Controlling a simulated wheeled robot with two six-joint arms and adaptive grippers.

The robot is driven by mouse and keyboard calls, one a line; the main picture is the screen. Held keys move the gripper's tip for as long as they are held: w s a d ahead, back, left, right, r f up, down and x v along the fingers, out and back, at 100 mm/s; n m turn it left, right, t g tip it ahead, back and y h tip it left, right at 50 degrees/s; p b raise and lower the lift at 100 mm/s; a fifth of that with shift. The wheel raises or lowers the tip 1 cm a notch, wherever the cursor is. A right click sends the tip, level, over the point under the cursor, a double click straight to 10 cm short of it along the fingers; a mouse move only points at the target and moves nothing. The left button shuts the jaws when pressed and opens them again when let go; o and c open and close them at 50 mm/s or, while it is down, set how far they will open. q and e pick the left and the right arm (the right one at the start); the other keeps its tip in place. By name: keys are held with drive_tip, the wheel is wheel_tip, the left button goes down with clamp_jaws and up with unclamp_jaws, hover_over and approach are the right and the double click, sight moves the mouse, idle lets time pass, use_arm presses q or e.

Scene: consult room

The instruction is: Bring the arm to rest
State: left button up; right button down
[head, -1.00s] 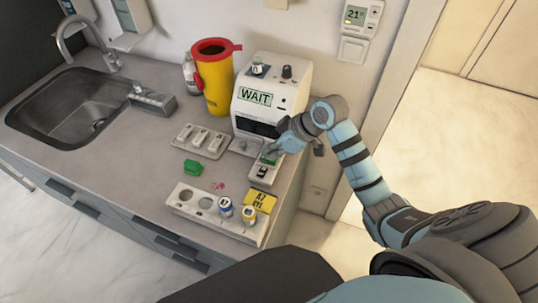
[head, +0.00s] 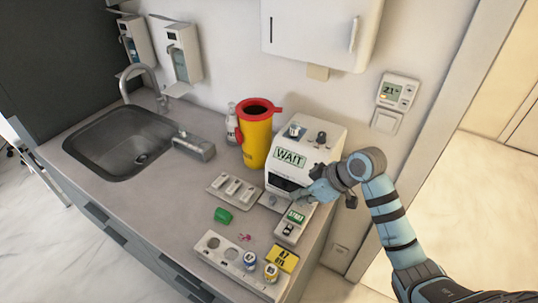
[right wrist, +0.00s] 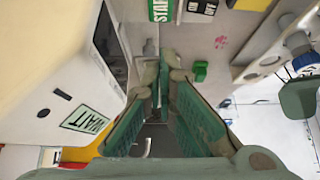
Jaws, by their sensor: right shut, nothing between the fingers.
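My right arm comes in from the right in the head view. Its gripper (head: 302,196) hangs over the front of the white machine (head: 300,150), whose screen reads WAIT. In the right wrist view the two green-padded fingers (right wrist: 163,95) are closed together with nothing between them. The machine's side and its WAIT screen (right wrist: 86,117) fill the left of that view. A control box with a green START label (head: 296,216) sits just in front of the gripper; the label also shows at the top of the right wrist view (right wrist: 161,10). My left gripper is not in view.
A yellow bin with a red lid (head: 257,140) stands left of the machine. A slotted tray (head: 233,190), a green block (head: 223,216), a rack with vials (head: 225,255) and a yellow box (head: 285,258) lie on the counter. A sink (head: 120,145) is at the left.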

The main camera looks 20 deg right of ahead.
drive_tip(key=s+a+f+m+h, duration=0.1)
drive_tip(key=s+f+m+h, duration=0.15)
drive_tip(key=s+f, duration=0.65)
drive_tip(key=s+d+f+m+g+h, duration=0.1)
drive_tip(key=s+m, duration=0.1)
drive_tip(key=s, duration=0.6)
drive_tip(key=s+d+m+h, duration=0.1)
drive_tip(key=s+m+h, duration=0.15)
drive_tip(key=s, duration=0.55)
wheel_tip(320, 180, down, 22)
drive_tip(key=s+d+g+b, duration=0.2)
drive_tip(key=b, duration=0.1)
drive_tip(key=s+f+m+b, duration=0.1)
drive_tip(key=s+f+b, duration=0.1)
drive_tip(key=s+f, duration=1.2)
wheel_tip(320, 180, down, 2)
drive_tip(key=shift+d+f+g+y+b, duration=0.1)
drive_tip(key=shift+d+g+y+b, duration=0.2)
drive_tip(key=shift+d+g+b, duration=0.1)
